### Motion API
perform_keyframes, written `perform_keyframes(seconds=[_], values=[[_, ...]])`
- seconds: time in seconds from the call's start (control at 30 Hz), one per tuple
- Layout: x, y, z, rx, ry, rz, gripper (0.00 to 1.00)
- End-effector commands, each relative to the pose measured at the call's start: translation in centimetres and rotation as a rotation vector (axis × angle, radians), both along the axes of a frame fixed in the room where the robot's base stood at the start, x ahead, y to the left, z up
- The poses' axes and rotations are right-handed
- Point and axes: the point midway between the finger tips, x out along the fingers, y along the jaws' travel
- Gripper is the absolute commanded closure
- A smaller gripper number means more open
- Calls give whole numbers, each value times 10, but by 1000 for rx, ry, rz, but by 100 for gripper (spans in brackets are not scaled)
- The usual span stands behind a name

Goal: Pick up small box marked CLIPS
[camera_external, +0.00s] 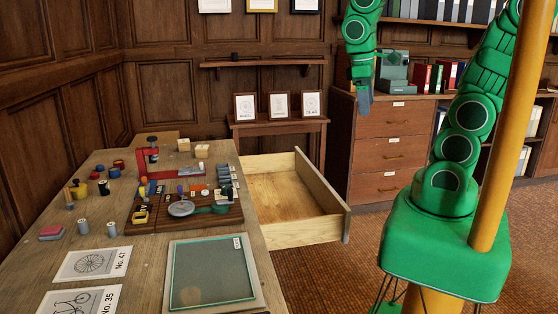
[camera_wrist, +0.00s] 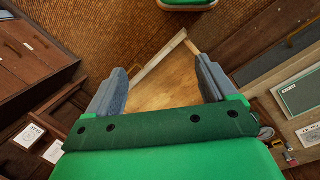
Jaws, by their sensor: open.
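I cannot read the word CLIPS on anything in view. Two small pale boxes, a nearer one (camera_external: 201,153) and a smaller one (camera_external: 184,145), sit at the far end of the drafting table (camera_external: 150,248) in the external view; their markings are too small to read. My gripper (camera_external: 364,104) hangs in the air, pointing down, to the right of the table and well apart from both boxes. In the wrist view, my gripper (camera_wrist: 161,66) has its two grey fingers spread wide with nothing between them. Neither pale box can be made out in the wrist view.
An open, seemingly empty drawer (camera_external: 285,195) juts from the table's right side. A wooden organizer (camera_external: 150,219), spools and a green board (camera_external: 212,272) crowd the tabletop. A drawer cabinet (camera_external: 385,150) stands behind. Carpet (camera_external: 365,240) is clear right of the drawer.

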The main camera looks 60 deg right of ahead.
Motion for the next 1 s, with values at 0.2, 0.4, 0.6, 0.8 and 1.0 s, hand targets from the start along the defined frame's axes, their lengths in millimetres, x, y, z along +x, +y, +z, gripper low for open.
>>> perform_keyframes(seconds=[0.2, 0.4, 0.6, 0.8, 1.0], values=[[57, -27, 4, -91, -5, 119, 15], [110, -48, 7, -173, -4, 234, 15], [163, -67, 8, -254, 8, 354, 15], [216, -83, 6, -337, 24, 478, 15], [270, -94, 2, -417, 44, 606, 15]])
